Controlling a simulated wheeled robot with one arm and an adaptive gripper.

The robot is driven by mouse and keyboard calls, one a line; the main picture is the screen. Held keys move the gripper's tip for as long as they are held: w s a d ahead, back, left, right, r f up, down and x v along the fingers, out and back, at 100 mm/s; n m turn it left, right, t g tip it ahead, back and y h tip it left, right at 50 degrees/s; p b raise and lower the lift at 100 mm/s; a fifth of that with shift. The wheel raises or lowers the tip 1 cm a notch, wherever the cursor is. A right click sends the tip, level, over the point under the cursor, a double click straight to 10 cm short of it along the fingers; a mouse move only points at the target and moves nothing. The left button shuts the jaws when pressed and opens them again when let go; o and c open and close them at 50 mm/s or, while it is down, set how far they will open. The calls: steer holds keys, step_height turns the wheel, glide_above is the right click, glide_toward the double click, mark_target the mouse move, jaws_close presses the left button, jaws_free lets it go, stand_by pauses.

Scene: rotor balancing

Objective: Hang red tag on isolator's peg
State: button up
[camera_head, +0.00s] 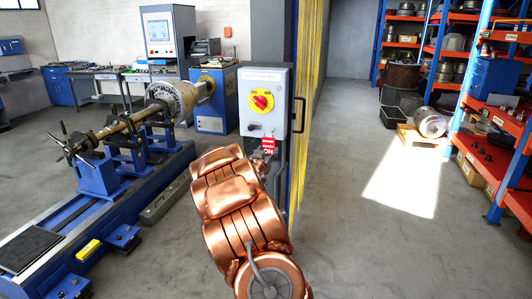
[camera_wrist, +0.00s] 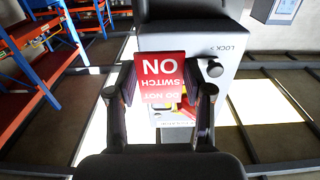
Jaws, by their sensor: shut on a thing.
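The red tag (camera_head: 268,145) with white lettering is held at the isolator's lower edge. In the wrist view the tag (camera_wrist: 163,72) is upside down between the fingertips of my gripper (camera_wrist: 160,88), which is shut on it. The isolator (camera_head: 279,88) is a light grey box with a red knob on a yellow plate (camera_head: 261,101). A short peg (camera_head: 253,127) sticks out at its lower left. In the wrist view the round-ended peg (camera_wrist: 215,68) shows just right of the tag, apart from it in the picture. The tag's hole is not visible.
A balancing machine with a rotor (camera_head: 172,98) on a blue bed (camera_head: 150,195) stands left. A grey post (camera_head: 269,35) and yellow strips (camera_head: 312,90) are behind the isolator. Orange-and-blue shelving (camera_head: 470,100) stands right. The floor (camera_head: 400,235) between is clear.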

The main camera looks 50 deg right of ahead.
steer(key=shift+p+x, duration=1.15)
steer(key=shift+x, duration=1.2)
steer(key=shift+w+d+f+p, duration=0.3)
steer(key=shift+d+p, duration=0.2)
steer(key=shift+d, duration=0.1)
steer(key=shift+w+d+f+b, duration=0.25)
steer(key=shift+d+b, duration=0.1)
steer(key=shift+d, duration=0.25)
steer(key=shift+d, duration=0.15)
steer(key=o, duration=1.1)
steer(key=shift+c, duration=0.2)
steer(key=v, duration=1.2)
